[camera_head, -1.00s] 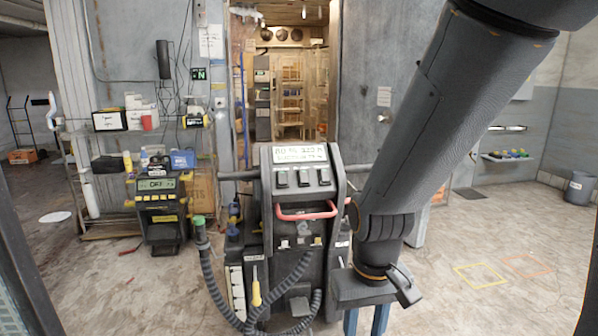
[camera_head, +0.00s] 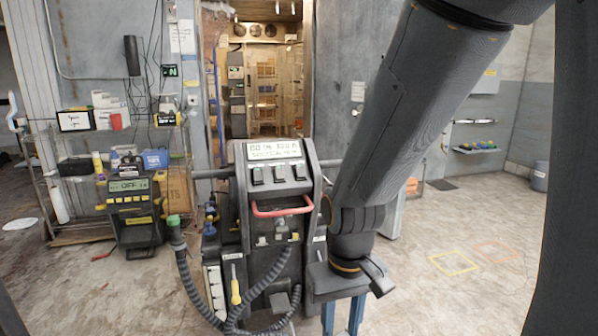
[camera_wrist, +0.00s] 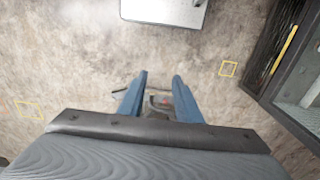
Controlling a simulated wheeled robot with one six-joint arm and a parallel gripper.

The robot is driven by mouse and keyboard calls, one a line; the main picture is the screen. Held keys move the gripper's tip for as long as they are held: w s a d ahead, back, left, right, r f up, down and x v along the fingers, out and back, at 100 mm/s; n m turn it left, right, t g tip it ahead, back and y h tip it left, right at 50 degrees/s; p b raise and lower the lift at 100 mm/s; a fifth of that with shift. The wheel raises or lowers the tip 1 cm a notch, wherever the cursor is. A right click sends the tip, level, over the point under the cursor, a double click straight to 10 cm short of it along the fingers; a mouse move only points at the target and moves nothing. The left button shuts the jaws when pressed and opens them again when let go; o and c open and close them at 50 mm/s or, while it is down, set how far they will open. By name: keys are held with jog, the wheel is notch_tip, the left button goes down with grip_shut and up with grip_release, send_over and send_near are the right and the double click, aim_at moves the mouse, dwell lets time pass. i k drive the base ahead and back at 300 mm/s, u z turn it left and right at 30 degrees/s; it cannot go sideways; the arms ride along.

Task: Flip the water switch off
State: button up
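A dark grey machine (camera_head: 311,195) stands in front of me in the head view. It has a lit display (camera_head: 273,149), a row of three dark switches (camera_head: 279,173) and a red handle (camera_head: 281,210). Their labels are too small to read, so I cannot tell which control is the water switch. A smaller dark unit (camera_head: 136,222) at the left has a display reading OFF. My gripper (camera_head: 343,318) points down, right of the machine's lower part, its tips cut off by the frame. In the wrist view its blue fingers (camera_wrist: 158,84) are apart and empty, above the floor.
A hose (camera_head: 190,283) curls at the machine's lower left. A cluttered shelf rack (camera_head: 82,136) stands at the left. An open doorway leads to shelves behind. The floor (camera_head: 420,280) at the right is clear, with painted squares. A dark frame (camera_wrist: 270,62) is at the wrist view's right.

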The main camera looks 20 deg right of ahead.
aim_at(300, 173)
jog(key=z, duration=0.5)
jog(key=i, duration=1.1)
jog(key=u, duration=0.5)
